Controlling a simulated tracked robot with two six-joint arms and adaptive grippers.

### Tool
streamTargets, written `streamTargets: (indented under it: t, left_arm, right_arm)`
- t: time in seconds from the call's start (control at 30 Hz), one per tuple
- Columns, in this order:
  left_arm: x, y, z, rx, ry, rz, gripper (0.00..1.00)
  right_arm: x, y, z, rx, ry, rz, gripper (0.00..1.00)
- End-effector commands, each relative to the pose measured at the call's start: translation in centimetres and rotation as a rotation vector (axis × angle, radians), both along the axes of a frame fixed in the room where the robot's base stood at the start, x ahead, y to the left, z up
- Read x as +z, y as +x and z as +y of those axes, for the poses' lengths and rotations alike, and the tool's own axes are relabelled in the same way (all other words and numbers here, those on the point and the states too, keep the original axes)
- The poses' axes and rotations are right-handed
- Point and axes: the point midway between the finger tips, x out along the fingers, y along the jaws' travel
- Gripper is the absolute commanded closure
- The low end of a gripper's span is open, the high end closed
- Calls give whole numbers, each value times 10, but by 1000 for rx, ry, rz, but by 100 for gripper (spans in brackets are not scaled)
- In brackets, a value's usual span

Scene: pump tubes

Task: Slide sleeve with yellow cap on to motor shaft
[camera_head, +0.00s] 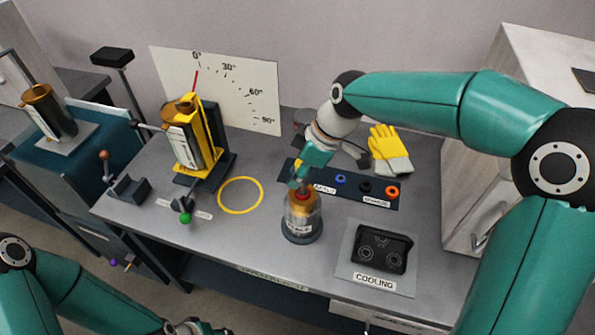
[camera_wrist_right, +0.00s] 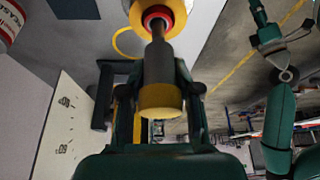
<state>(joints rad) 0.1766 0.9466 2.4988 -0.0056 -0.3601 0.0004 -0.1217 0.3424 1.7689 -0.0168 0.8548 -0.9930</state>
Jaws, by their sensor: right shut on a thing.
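The motor (camera_head: 302,228) stands upright on the bench, with a copper-coloured body in a clear housing and a red ring on top. My right gripper (camera_head: 299,183) is above it, pointing down. In the right wrist view, the gripper (camera_wrist_right: 158,110) is shut on the dark grey sleeve (camera_wrist_right: 159,62) with its yellow cap (camera_wrist_right: 160,97) nearest the camera. The sleeve's narrow far end lines up with the red ring (camera_wrist_right: 157,15); I cannot tell how far the shaft is inside. My left gripper (camera_head: 195,327) is at the bottom edge, partly cut off, its jaws unclear.
A yellow stand with a metal cylinder (camera_head: 185,145) is at the left, beside a yellow ring (camera_head: 240,195). A dark rack (camera_head: 345,186) with coloured rings and yellow gloves (camera_head: 385,143) are behind the motor. A black cooling unit (camera_head: 381,250) is at its right.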

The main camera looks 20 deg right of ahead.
Motion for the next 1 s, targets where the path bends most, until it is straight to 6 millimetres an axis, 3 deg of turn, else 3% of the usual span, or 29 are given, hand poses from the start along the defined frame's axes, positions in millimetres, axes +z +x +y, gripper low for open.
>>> streamTargets:
  t: [0.87,0.9,1.0]
  left_arm:
    - [-20,0,0,0,0,0,60]
    - [-19,0,0,0,0,0,60]
    - [-19,0,0,0,0,0,60]
  right_arm:
    - [-23,0,0,0,0,0,100]
    - [-22,0,0,0,0,0,63]
    - [-22,0,0,0,0,0,47]
